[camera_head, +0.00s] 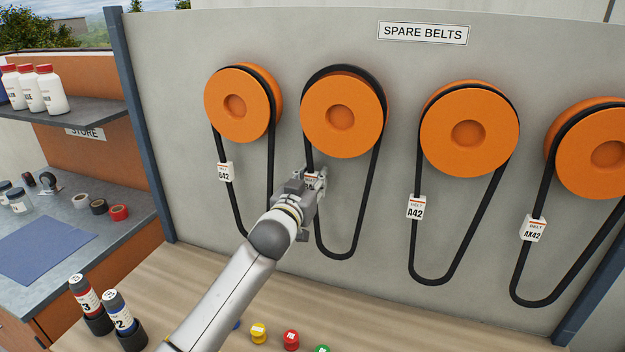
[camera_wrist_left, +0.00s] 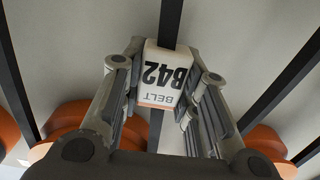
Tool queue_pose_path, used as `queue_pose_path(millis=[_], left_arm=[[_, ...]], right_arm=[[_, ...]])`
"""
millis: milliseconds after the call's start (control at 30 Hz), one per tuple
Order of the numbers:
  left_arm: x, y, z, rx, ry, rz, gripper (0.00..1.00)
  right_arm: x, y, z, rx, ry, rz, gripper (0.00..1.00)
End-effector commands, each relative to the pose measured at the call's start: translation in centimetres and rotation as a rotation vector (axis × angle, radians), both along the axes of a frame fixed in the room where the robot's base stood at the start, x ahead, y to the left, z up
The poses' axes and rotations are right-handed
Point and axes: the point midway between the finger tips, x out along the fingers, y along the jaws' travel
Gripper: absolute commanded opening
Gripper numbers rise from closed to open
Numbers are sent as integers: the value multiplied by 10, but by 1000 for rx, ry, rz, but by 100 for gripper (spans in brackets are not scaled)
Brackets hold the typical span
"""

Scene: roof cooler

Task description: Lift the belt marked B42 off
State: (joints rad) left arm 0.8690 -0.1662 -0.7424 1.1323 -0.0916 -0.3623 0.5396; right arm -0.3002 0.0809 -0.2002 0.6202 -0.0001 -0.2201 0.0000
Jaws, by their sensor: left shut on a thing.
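The belt marked B42 (camera_head: 375,185) is a black loop over the second orange pulley (camera_head: 341,116) from the left, hanging down the grey panel. Its white tag (camera_wrist_left: 165,75) reads B42, upside down in the left wrist view. My left gripper (camera_head: 312,184) is shut on this belt at its tag, on the left strand just below the pulley. In the left wrist view the fingers (camera_wrist_left: 165,90) stand on both sides of the tag. In the head view the gripper partly hides the tag. My right gripper is not in view.
Other tagged belts hang on pulleys either side: one at left (camera_head: 226,172), A42 (camera_head: 416,207) and AX42 (camera_head: 533,229). Below is a wooden bench (camera_head: 180,265) with dark canisters (camera_head: 118,312) and small coloured caps (camera_head: 291,339). A shelf with bottles (camera_head: 51,90) stands at far left.

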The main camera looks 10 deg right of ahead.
Motion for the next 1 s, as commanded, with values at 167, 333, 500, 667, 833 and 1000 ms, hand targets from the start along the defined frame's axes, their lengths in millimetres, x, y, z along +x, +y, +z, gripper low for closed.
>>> queue_pose_path(millis=[167, 333, 500, 667, 833, 1000], left_arm=[[-4, 3, 2, -1, -1, 0, 0], [-10, 7, 2, -1, 0, 0, 0], [-16, 11, 2, -2, 0, 0, 0], [-21, 15, 2, -2, 0, 0, 0], [-26, 18, 2, -1, 0, 0, 0], [-31, 21, 2, -1, -2, 0, 0]], right_arm=[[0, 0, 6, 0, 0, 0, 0], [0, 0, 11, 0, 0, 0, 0], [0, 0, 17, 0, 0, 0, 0], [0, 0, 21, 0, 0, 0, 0], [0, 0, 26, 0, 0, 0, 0], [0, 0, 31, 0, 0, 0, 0]])
